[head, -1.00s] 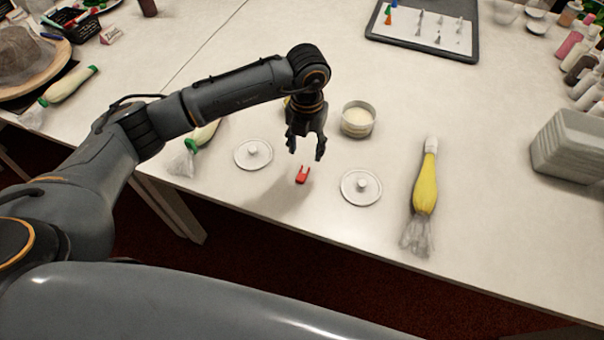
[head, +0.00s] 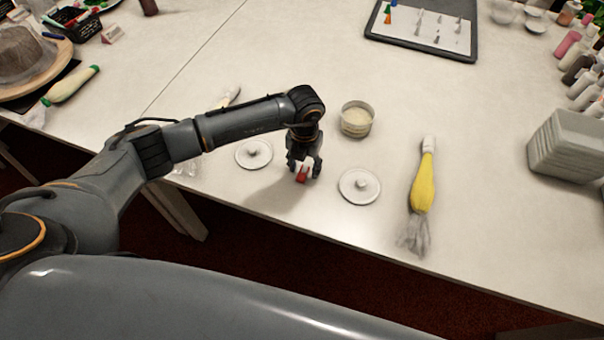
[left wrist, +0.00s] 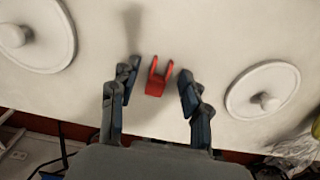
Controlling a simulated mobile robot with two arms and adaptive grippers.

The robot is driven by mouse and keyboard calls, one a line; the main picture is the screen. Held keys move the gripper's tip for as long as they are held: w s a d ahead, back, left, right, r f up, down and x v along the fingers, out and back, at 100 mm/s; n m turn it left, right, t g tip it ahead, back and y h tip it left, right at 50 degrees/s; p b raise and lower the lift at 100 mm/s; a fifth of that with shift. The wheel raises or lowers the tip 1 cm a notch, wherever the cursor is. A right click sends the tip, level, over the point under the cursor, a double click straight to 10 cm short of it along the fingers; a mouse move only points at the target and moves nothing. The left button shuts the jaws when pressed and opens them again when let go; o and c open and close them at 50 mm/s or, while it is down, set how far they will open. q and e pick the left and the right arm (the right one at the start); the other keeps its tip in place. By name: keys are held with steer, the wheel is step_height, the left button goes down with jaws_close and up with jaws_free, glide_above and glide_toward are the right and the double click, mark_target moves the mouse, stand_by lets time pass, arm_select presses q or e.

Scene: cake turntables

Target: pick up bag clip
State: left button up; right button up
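The red bag clip (head: 302,174) lies on the white table between two round white lids. My left gripper (head: 304,173) is low over it, pointing down, with a finger on either side of the clip. In the left wrist view the clip (left wrist: 157,78) shows between the two open fingertips (left wrist: 160,88), with a gap on each side. Its two prongs point away from the gripper's palm. The gripper is open and holds nothing. My right gripper is not in view.
A white lid (head: 254,153) lies left of the gripper and another lid (head: 360,185) lies close on its right. A small round tub (head: 356,119) stands behind. A yellow piping bag (head: 422,190) lies further right. The table's front edge is near the clip.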

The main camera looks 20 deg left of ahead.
arm_select(q)
steer(key=c, duration=0.6)
steer(key=shift+r, duration=0.15)
steer(key=shift+r, duration=0.25)
step_height(320, 180, up, 2)
steer(key=shift+r+b, duration=0.25)
steer(key=shift+b, duration=0.45)
steer(key=s+d+r, duration=0.2)
steer(key=s+r, duration=0.1)
steer(key=r, duration=0.2)
steer(key=s+d+r, duration=0.3)
steer(key=s+r, duration=0.1)
steer(key=r, duration=0.1)
steer(key=s+d+r, duration=0.3)
steer(key=s+r, duration=0.1)
steer(key=shift+s+r+p, duration=0.25)
steer(key=shift+r+p, duration=0.15)
